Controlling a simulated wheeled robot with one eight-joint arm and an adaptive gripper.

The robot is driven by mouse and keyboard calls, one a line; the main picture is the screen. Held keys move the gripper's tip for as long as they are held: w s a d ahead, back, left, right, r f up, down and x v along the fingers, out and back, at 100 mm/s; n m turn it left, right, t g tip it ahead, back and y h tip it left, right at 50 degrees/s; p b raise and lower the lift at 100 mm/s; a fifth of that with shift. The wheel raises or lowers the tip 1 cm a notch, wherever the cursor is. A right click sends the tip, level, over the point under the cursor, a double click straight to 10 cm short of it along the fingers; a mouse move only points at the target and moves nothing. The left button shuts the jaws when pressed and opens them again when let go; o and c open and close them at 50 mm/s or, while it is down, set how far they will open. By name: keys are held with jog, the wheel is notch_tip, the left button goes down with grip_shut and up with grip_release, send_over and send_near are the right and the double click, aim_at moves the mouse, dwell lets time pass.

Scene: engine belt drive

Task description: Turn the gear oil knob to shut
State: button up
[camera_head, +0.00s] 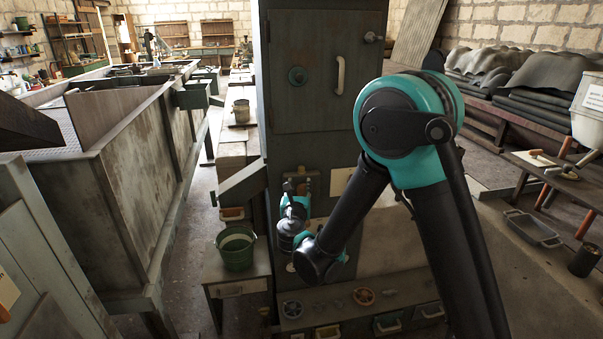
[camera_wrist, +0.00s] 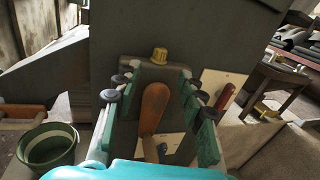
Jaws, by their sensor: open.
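A small yellow knob (camera_wrist: 160,55) sits on a dark panel just beyond my fingertips in the wrist view. An orange-brown lever handle (camera_wrist: 153,108) stands below it, between my fingers in the picture. A red handle (camera_wrist: 226,97) is on a pale plate (camera_wrist: 215,83) to the right. No readable label shows which one is the gear oil knob. My gripper (camera_wrist: 160,86) is open, its teal fingers spread to both sides of the orange-brown handle; contact cannot be told. In the head view my gripper (camera_head: 292,196) is at the front of the grey cabinet (camera_head: 315,145), partly hidden by my arm.
A green bucket (camera_head: 236,250) stands on a small bench left of my gripper. A sloping chute (camera_head: 240,184) juts out left of the cabinet. Round handwheels (camera_head: 363,296) lie on a low shelf below. A low table (camera_head: 550,175) stands at the right.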

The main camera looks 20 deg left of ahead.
aim_at(301, 170)
jog(key=x, duration=0.9)
grip_shut()
